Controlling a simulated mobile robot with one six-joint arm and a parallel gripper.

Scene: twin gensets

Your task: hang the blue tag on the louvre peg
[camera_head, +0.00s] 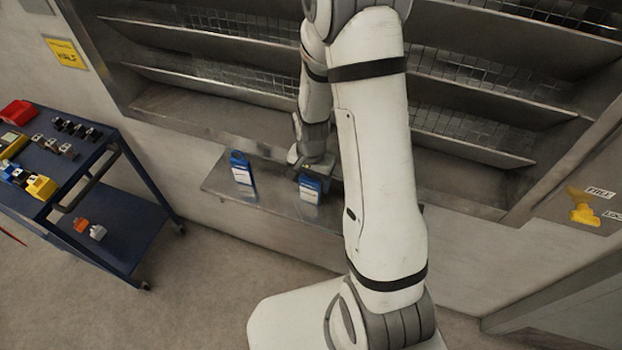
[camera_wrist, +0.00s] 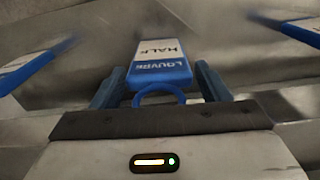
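A blue tag (camera_head: 309,189) with a white label reading "LOUVRE HALF" is at the metal shelf, below my gripper (camera_head: 312,166). In the wrist view this tag (camera_wrist: 160,68) lies between the two fingers of my gripper (camera_wrist: 160,85), its blue ring towards the palm. A second blue tag (camera_head: 242,168) stands on the shelf to the left. In the wrist view another blue tag (camera_wrist: 302,32) is at the right. I cannot make out the peg.
The metal shelf (camera_head: 265,200) runs below the large slanted louvres (camera_head: 215,80). A blue cart (camera_head: 110,230) with small parts stands at the left. A yellow sign (camera_head: 66,53) is on the wall. A yellow knob (camera_head: 584,211) with a "FREE" label is at the right.

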